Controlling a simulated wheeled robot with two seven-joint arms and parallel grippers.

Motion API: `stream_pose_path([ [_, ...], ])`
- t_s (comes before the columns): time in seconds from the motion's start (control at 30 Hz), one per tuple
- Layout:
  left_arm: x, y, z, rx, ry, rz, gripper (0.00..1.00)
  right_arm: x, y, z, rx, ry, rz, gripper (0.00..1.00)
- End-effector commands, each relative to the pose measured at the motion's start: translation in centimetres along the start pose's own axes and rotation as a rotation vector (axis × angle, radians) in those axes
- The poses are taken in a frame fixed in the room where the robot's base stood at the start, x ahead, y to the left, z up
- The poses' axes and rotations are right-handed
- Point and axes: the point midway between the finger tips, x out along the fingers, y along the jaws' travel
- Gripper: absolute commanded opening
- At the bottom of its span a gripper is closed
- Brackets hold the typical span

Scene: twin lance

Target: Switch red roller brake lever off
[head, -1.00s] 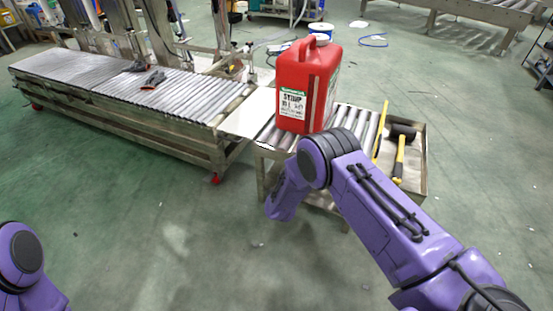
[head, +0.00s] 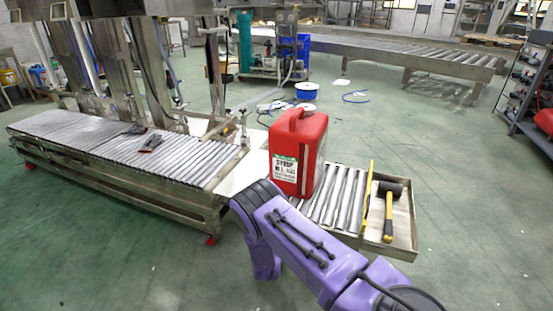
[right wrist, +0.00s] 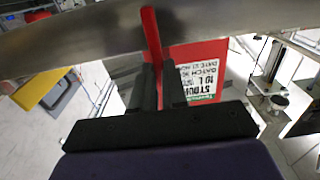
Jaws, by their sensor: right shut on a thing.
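The red brake lever (right wrist: 151,38) shows in the right wrist view as a narrow red bar standing in front of a metal rail (right wrist: 220,22). My right gripper (right wrist: 158,78) is shut on its lower end in that view. In the head view my purple right arm reaches toward the short roller table (head: 330,198), and the arm hides the gripper and the lever. My left gripper is in neither view.
A red syrup canister (head: 298,155) stands upright on the short roller table. A mallet (head: 389,205) lies in the tray (head: 402,242) at its right. A long roller conveyor (head: 100,150) is at left. Green floor is open at the right.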

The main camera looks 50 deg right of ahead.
Motion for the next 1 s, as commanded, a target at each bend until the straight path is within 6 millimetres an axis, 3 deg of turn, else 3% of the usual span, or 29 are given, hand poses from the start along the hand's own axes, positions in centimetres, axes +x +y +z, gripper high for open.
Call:
stream_pose_path([
  [0.47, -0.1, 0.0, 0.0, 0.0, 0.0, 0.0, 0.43, 0.1, 0.4, 0.1, -0.017, -0.002, 0.006, 0.0],
  [0.5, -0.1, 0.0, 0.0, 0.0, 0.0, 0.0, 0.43, 0.1, 0.3, 0.1, -0.017, -0.002, 0.005, 0.22],
  [0.57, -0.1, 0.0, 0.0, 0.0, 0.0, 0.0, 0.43, 0.1, 0.3, 0.1, -0.017, -0.002, 0.005, 0.38],
  [0.87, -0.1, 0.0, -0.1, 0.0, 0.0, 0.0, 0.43, -0.1, 0.3, 0.0, -0.015, -0.001, 0.006, 0.38],
  [1.0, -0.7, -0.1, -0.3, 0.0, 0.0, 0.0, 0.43, -2.1, 0.2, -0.2, -0.016, -0.002, 0.003, 0.38],
])
